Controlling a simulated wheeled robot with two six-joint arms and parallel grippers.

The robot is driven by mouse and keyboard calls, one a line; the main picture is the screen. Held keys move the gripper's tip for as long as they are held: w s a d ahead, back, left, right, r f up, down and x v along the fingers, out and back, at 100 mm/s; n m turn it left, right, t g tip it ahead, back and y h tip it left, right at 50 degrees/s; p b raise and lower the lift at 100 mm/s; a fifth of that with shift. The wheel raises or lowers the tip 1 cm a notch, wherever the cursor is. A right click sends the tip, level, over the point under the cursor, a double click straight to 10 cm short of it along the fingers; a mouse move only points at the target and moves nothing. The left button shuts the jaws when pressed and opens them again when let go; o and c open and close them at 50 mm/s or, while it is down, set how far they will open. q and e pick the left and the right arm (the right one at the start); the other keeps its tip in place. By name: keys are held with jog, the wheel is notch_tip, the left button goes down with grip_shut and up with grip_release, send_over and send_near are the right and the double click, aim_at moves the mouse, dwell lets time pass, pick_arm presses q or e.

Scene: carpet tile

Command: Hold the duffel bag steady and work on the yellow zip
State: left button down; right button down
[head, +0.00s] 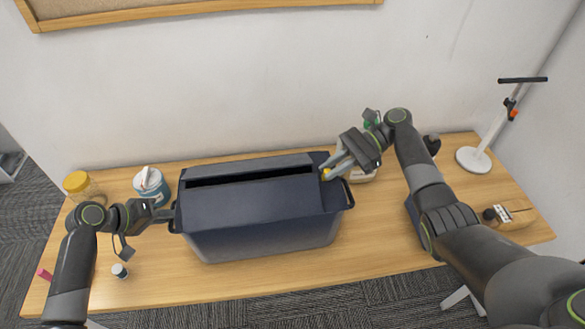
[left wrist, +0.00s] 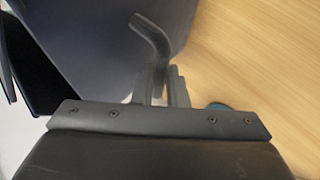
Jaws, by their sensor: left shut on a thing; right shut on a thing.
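The dark blue duffel bag (head: 260,215) stands upright on the table, with a long dark slot open along its top. My left gripper (head: 172,215) is shut on the black handle at the bag's left end; the handle also shows in the left wrist view (left wrist: 150,38), between the fingers (left wrist: 162,85). My right gripper (head: 335,168) is at the right end of the slot, shut on the small yellow zip pull (head: 327,174). Its fingers partly hide the pull. The black handle at the right end (head: 347,194) is free.
The wooden table (head: 380,260) has clear room in front of the bag. A yellow-lidded jar (head: 77,183) and a white-and-teal tub (head: 150,183) stand at the left. A small bottle (head: 120,271) is front left. A white-based stand (head: 474,160) is at the right.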

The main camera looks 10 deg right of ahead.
jog(key=shift+d, duration=0.6)
jog(key=c, duration=1.3)
grip_release()
jog(key=shift+c, duration=0.2)
jog(key=v, duration=0.7)
jog(key=shift+d, duration=0.25)
jog(key=shift+r, duration=0.1)
pick_arm(q)
jog(key=c, duration=1.4)
grip_release()
jog(key=shift+o, duration=0.2)
